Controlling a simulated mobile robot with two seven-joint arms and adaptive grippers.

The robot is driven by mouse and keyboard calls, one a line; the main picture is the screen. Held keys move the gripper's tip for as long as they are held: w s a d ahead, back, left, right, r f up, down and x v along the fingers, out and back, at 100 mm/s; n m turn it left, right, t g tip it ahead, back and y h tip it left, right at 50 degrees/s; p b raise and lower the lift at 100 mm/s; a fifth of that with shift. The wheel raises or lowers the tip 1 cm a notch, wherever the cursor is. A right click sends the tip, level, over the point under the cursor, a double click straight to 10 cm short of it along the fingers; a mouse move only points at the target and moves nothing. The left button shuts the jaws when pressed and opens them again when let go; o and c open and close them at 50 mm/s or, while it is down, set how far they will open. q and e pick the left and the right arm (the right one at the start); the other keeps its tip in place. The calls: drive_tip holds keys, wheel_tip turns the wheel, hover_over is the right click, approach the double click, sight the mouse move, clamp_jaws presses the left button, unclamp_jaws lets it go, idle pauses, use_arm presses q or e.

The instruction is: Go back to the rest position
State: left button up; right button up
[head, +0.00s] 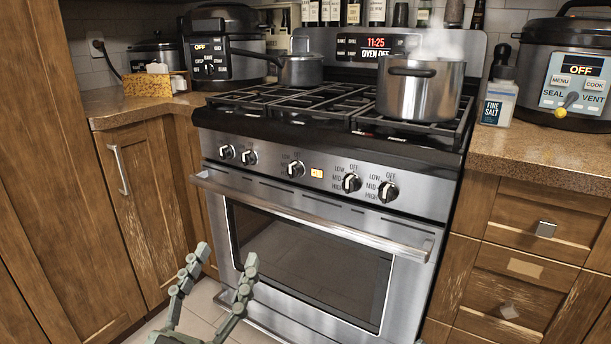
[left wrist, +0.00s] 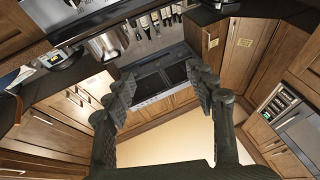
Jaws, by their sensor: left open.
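My left gripper (head: 227,256) is low in the head view, in front of the oven door. Its two greenish-grey fingers are spread apart with nothing between them. In the left wrist view the fingers (left wrist: 161,76) are also wide apart and empty, with the stove beyond them. No contact with the oven or cabinets can be made out. My right gripper is in neither view.
The stove (head: 310,235) has its door shut; a steaming steel pot (head: 420,92) stands on its right burners and a smaller saucepan (head: 301,71) at back left. Cookers stand on both counters. Cabinets (head: 145,205) flank the stove. Tiled floor (head: 190,315) shows at lower left.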

use_arm(q)
drive_tip(key=a+f+g+y+p, duration=0.15)
drive_tip(key=a+f+g, duration=0.3)
drive_tip(key=f, duration=0.85)
drive_tip(key=a+f+g+y, duration=0.3)
drive_tip(key=f+g, duration=0.2)
drive_tip(key=f, duration=0.7)
drive_tip(key=s+a+f+n+g+y, duration=0.1)
drive_tip(key=s+a+f+g, duration=0.3)
drive_tip(key=s+f, duration=0.3)
drive_tip(key=s+a+f+g+y+p, duration=0.1)
drive_tip(key=s+a+f+g+y, duration=0.1)
drive_tip(key=s+a+f+g, duration=0.3)
wheel_tip(320, 180, down, 2)
drive_tip(key=s, duration=0.2)
drive_tip(key=shift+s+n, duration=0.4)
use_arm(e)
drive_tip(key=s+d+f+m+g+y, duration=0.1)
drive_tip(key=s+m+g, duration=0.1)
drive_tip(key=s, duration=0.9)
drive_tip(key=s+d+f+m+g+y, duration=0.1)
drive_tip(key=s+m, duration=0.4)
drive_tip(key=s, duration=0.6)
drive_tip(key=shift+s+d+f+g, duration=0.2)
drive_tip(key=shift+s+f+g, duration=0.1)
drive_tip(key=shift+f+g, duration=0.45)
use_arm(q)
drive_tip(key=shift+f, duration=0.1)
